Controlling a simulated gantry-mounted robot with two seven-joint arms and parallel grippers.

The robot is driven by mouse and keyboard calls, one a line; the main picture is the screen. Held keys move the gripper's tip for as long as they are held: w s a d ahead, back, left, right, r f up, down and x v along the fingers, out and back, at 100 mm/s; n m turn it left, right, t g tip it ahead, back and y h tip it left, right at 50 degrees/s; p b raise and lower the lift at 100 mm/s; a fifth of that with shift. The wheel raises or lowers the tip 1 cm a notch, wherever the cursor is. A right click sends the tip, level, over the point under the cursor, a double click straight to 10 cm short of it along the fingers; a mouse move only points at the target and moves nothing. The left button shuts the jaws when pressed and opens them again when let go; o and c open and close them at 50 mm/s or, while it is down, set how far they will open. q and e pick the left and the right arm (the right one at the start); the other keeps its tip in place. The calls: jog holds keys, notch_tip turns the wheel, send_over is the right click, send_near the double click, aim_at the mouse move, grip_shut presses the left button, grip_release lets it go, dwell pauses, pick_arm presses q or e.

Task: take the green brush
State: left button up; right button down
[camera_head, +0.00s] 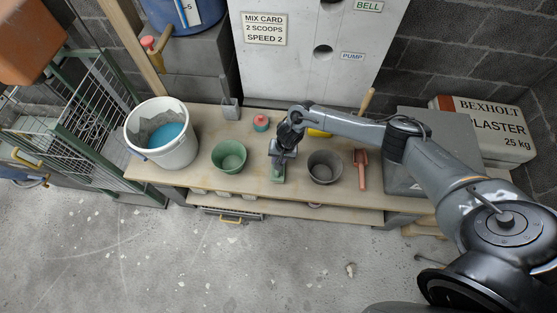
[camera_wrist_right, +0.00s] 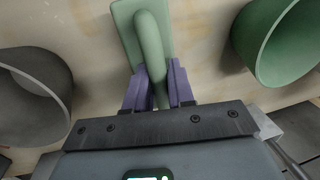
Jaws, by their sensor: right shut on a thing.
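The green brush (camera_head: 277,174) lies on the wooden bench between a green pot and a grey pot. In the right wrist view the brush (camera_wrist_right: 127,33) shows as a flat green plate with a rounded, arched handle. My right gripper (camera_head: 281,160) reaches down over it from the right. In the wrist view the right gripper's purple fingers (camera_wrist_right: 159,82) are shut on the handle, one on each side. The plate looks still at bench level. The brush's underside is hidden. My left gripper is not in view.
The green pot (camera_head: 229,157) stands left of the brush and the grey pot (camera_head: 324,167) right. A white bucket (camera_head: 161,144) stands further left. A red-topped jar (camera_head: 261,123) stands behind.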

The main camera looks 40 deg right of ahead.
jog(key=s+d+r+p, duration=0.4)
jog(key=s+r, duration=0.4)
jog(key=s, duration=0.2)
jog(key=shift+s+d+p, duration=0.2)
jog(key=shift+s+p, duration=0.1)
jog(key=shift+s, duration=0.1)
jog(key=shift+r, duration=0.1)
jog(key=c, duration=1.6)
grip_release()
jog(key=shift+c, duration=1.2)
grip_shut()
